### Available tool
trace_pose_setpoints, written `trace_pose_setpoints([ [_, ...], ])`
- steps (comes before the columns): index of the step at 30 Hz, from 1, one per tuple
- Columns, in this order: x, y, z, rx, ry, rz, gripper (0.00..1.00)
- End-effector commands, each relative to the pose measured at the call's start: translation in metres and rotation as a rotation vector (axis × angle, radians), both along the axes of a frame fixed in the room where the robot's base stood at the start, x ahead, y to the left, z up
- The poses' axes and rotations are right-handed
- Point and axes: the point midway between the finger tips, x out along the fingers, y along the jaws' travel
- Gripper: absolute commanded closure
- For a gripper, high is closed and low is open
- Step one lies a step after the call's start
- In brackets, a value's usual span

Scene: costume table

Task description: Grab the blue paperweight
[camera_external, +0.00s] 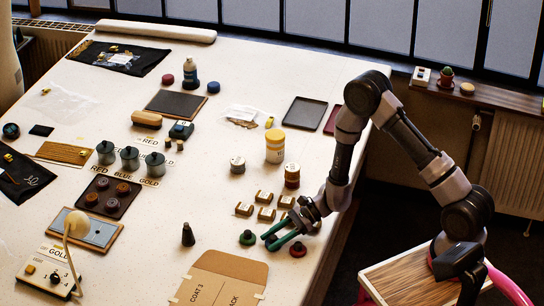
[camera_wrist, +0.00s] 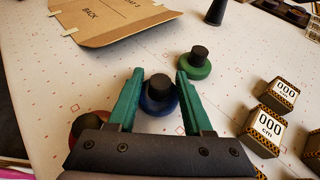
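The blue paperweight (camera_wrist: 157,106) has a round blue base and a black knob. In the wrist view it sits on the table between the two green fingers of my gripper (camera_wrist: 159,73). The fingers are open, one on each side of it; I cannot tell whether either touches it. In the outside view my gripper (camera_external: 267,242) is low over the table's near right part, and the blue paperweight is hidden behind the fingers there.
A green paperweight (camera_wrist: 195,68) stands just beyond the right fingertip. A red paperweight (camera_wrist: 88,127) is by the left finger's base, partly covered by my gripper. Several small labelled boxes (camera_wrist: 262,130) stand to the right. Flat cardboard (camera_wrist: 110,20) lies beyond.

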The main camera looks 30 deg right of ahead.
Motion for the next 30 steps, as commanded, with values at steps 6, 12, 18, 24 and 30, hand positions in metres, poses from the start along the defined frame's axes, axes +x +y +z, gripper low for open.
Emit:
trace_pose_setpoints([
  [6,0.000,-0.001,-0.002,-0.004,0.000,0.001,1.00],
  [12,-0.001,-0.002,-0.003,-0.007,0.000,0.001,1.00],
  [18,0.000,-0.003,0.004,-0.009,-0.001,0.001,1.00],
  [24,0.001,-0.001,0.037,-0.003,-0.004,0.000,1.00],
  [30,0.000,-0.001,0.077,-0.001,-0.005,0.001,1.00],
])
